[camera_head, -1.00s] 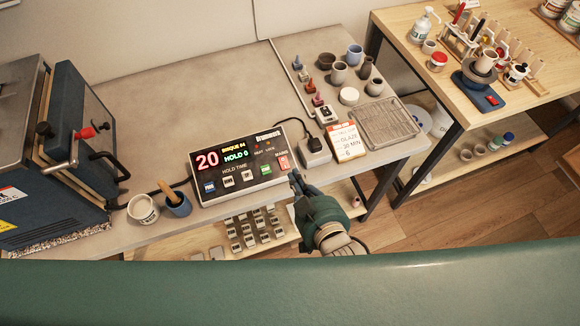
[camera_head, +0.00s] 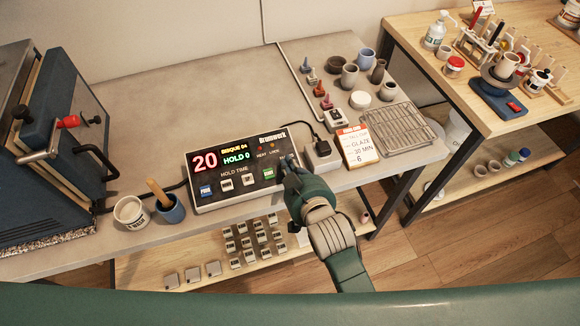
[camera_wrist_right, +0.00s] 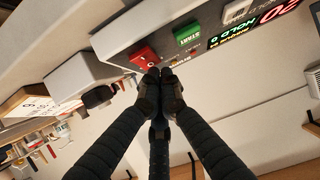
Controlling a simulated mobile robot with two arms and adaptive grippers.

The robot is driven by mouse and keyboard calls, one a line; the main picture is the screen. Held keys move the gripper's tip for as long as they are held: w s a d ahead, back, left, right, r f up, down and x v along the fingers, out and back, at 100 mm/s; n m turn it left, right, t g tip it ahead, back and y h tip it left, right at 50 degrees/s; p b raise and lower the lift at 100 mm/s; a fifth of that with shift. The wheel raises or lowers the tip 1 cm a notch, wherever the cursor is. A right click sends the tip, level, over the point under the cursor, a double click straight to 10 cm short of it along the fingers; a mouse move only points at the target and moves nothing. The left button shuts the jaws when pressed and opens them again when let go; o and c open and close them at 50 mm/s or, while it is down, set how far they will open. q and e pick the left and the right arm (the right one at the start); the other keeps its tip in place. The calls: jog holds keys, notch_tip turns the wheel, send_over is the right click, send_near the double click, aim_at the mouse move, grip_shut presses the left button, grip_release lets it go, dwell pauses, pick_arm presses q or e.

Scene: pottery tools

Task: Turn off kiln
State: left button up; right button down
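The kiln (camera_head: 60,115) is a dark blue box at the far left of the counter, with a red-knobbed lever on its front. The kiln controller (camera_head: 215,184) lies on the counter with its display lit: a red 20, a yellow BISQUE line and a green HOLD 0. My right gripper (camera_head: 287,166) is at the controller's right end and covers its red button there. In the right wrist view the fingertips (camera_wrist_right: 160,74) are together and empty, at or very near the red button (camera_wrist_right: 144,57), beside the green START button (camera_wrist_right: 187,33). I cannot tell whether they touch it.
A grey plug box (camera_head: 321,160) with a black plug and an orange-topped card (camera_head: 357,148) stand right of the controller, then a wire rack (camera_head: 396,130). A white tub (camera_head: 131,212) and a blue cup (camera_head: 171,210) stand left of it.

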jog(key=shift+w+a+p, duration=0.1)
jog(key=shift+w+p, duration=0.15)
jog(key=shift+p, duration=0.4)
jog(key=shift+f+b, duration=0.25)
jog(key=shift+b, duration=0.05)
jog(key=shift+w, duration=0.1)
jog(key=shift+w+a+r, duration=0.1)
jog(key=shift+w+r, duration=0.15)
jog(key=shift+w+a+p, duration=0.1)
jog(key=shift+w+p, duration=0.25)
jog(key=shift+r, duration=0.15)
